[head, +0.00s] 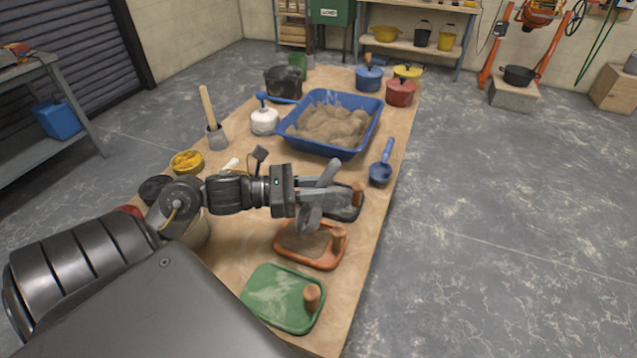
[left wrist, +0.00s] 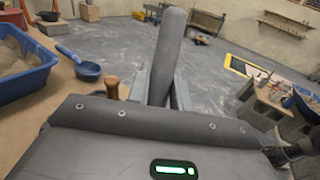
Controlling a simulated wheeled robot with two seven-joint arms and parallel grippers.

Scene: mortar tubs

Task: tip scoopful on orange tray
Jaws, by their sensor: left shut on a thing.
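The orange tray (head: 283,252) lies on the workbench with a wooden knob (head: 338,238) at its right end. Its middle looks grey-brown; I cannot tell whether that is mortar or its bare face. My left gripper (head: 312,196) is shut on a grey scoop, whose handle (head: 328,173) sticks up. The handle also shows between the fingers in the left wrist view (left wrist: 166,60). The scoop's bowl (head: 308,218) hangs tilted above the tray's far edge; what it holds is hidden. My right gripper is out of view.
A green tray (head: 263,300) lies nearer and a dark tray (head: 347,213) just beyond. A blue tub (head: 283,133) of sandy mortar and a blue scoop (head: 380,171) stand farther back.

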